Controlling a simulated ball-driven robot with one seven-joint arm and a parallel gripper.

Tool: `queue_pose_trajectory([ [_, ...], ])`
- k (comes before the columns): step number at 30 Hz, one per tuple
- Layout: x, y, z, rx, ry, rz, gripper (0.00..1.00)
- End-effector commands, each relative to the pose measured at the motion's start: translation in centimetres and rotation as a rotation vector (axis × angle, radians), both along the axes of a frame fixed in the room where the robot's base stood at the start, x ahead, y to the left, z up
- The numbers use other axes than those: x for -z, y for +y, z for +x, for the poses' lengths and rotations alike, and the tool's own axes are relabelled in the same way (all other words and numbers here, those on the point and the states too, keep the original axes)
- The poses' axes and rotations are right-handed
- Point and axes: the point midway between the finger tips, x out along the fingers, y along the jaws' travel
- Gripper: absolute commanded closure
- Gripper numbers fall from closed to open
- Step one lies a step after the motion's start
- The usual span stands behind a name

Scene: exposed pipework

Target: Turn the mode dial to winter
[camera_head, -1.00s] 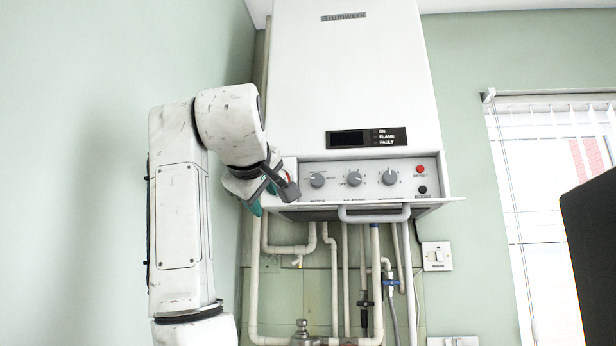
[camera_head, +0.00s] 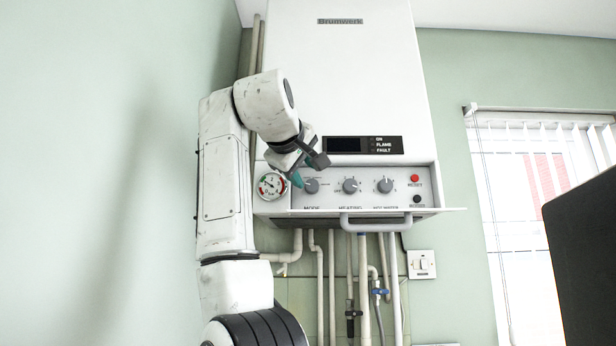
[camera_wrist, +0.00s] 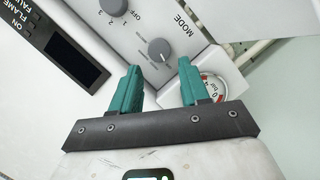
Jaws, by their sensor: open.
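The mode dial (camera_head: 311,186) is a round grey knob, the leftmost of three on the boiler's control panel (camera_head: 400,200). The word MODE is printed below it. In the wrist view the mode dial (camera_wrist: 159,48) appears between and beyond the two teal fingertips, with the MODE label beside it. The small print around the dial is too small to read. My gripper (camera_wrist: 158,72) is open and empty, its fingers on either side of the dial in that view; contact cannot be told. In the head view my gripper (camera_head: 298,180) is just left of the dial.
A pressure gauge (camera_head: 270,185) sits left of the mode dial, close to my gripper. The heating dial (camera_head: 350,186) and hot water dial (camera_head: 384,185) are to its right. A grey handle bar (camera_head: 375,222) juts out below the panel. Pipes (camera_head: 332,280) run underneath.

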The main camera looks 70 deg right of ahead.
Motion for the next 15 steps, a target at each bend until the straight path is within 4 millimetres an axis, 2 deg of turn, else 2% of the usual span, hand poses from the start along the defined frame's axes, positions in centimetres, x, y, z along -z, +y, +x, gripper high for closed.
queue_pose_trajectory([
  [1,-0.1,-1.0,0.1,0.001,0.001,0.001,0.55],
  [6,0.5,-3.4,0.6,0.0,0.0,0.001,0.55],
  [15,1.1,-4.9,0.8,-0.001,-0.001,0.0,0.55],
])
